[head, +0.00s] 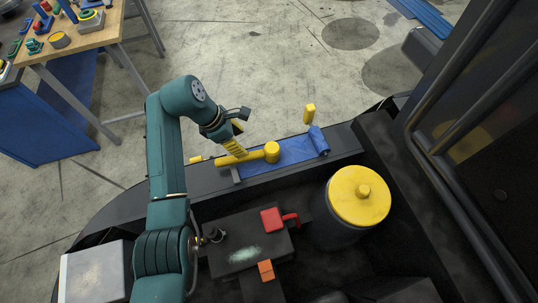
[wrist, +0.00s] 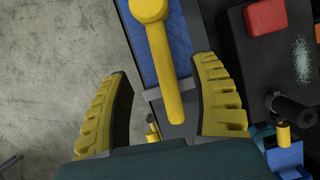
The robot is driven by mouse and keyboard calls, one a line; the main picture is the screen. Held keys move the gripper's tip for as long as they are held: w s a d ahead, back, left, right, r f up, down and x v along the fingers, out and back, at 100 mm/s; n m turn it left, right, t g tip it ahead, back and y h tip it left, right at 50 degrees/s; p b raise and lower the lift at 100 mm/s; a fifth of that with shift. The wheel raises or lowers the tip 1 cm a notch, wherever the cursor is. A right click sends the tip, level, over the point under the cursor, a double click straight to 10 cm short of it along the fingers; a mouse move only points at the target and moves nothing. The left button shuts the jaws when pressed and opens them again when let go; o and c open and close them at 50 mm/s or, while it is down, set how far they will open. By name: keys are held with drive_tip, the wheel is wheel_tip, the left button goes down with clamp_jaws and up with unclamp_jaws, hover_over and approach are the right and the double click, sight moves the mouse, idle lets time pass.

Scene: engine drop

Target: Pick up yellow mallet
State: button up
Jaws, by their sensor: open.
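The yellow mallet (head: 272,151) lies on a blue mat (head: 295,153) on the dark ledge, its round head to the right and its handle to the left. In the wrist view the mallet (wrist: 165,65) has its head at the top edge and its handle running down between my two yellow fingers. My gripper (wrist: 163,68) is open, with a finger on each side of the handle and visible gaps to both. In the head view my gripper (head: 238,150) is over the handle and partly hides it.
A blue-headed tool (head: 319,140) with an upright yellow handle stands at the mat's right end. A yellow-lidded drum (head: 358,196), a red block (head: 272,219) and an orange block (head: 266,270) are in the dark bay. A workbench (head: 85,45) stands far left.

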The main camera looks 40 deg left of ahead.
sight(255, 153)
drive_tip(key=b+x, duration=0.2)
drive_tip(key=x, duration=0.8)
drive_tip(key=shift+w, duration=0.15)
clamp_jaws()
